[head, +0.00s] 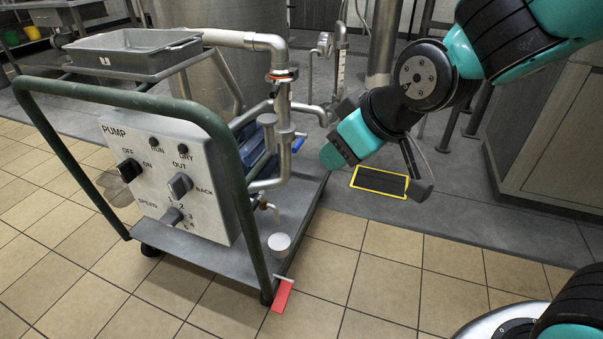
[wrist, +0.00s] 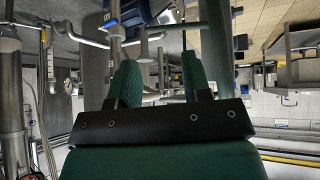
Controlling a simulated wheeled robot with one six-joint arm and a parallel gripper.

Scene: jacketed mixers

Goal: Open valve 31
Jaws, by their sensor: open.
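No readable number 31 shows in either view, so I cannot tell which fitting is valve 31. A small blue lever (head: 298,144) sits on the pipework of the pump cart, left of my gripper (head: 331,156). A blue handle (wrist: 111,24) also shows in the wrist view, beyond the left finger; I cannot tell whether it is the same one. My gripper (wrist: 160,62) is open, with nothing visible between its green fingers. In the head view it hangs right of the cart's upright pipe, apart from the lever.
The pump cart has a green tube frame (head: 225,160), a grey control panel (head: 165,180) and a grey tray (head: 135,58). A red tag (head: 282,296) hangs at its front corner. A yellow-edged floor grate (head: 392,183) lies below my arm. The tiled floor in front is clear.

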